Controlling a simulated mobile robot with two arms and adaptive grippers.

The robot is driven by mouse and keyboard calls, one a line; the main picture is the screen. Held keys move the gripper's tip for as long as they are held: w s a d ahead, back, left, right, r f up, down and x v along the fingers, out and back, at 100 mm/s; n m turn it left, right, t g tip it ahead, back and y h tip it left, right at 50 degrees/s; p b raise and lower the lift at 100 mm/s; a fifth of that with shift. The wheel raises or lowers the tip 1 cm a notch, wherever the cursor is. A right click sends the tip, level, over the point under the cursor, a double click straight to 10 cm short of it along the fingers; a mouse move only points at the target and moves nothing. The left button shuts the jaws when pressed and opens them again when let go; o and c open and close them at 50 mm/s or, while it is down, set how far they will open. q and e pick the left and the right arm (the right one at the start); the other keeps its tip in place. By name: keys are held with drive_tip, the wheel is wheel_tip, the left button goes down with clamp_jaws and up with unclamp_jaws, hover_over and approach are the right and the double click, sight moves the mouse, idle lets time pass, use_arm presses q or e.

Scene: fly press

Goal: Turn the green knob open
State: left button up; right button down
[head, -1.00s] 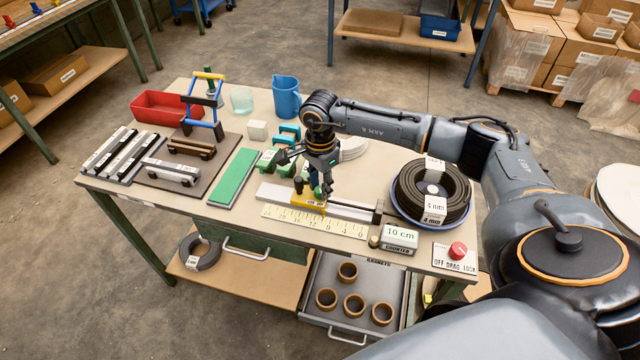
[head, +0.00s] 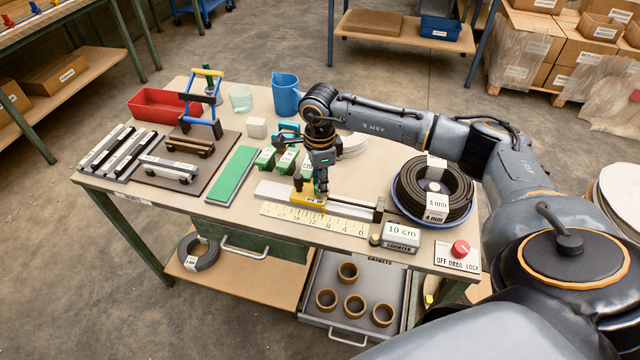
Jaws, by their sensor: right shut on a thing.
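My right gripper (head: 319,188) points down at the yellow carriage (head: 308,199) on the grey slide rail. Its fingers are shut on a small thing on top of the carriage. That thing is almost wholly hidden by the fingers; from its place I take it to be the green knob, but its turn angle cannot be read. A dark knob (head: 298,184) stands on the carriage just left of the fingers. A ruler (head: 315,220) lies along the front of the rail. My left gripper is not in view.
A counter box reading 10 cm (head: 401,236) and a red drag-lock knob (head: 460,249) stand at the front right. A black coil (head: 408,190) lies right of the rail. Green blocks (head: 288,162) and a green strip (head: 234,176) lie to the left.

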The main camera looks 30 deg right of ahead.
drive_tip(key=m+b, duration=0.1)
drive_tip(key=m, duration=0.6)
idle(0.6)
drive_tip(key=c, duration=1.1)
unclamp_jaws()
drive_tip(key=shift+o, duration=0.2)
wheel_tip(320, 180, up, 12)
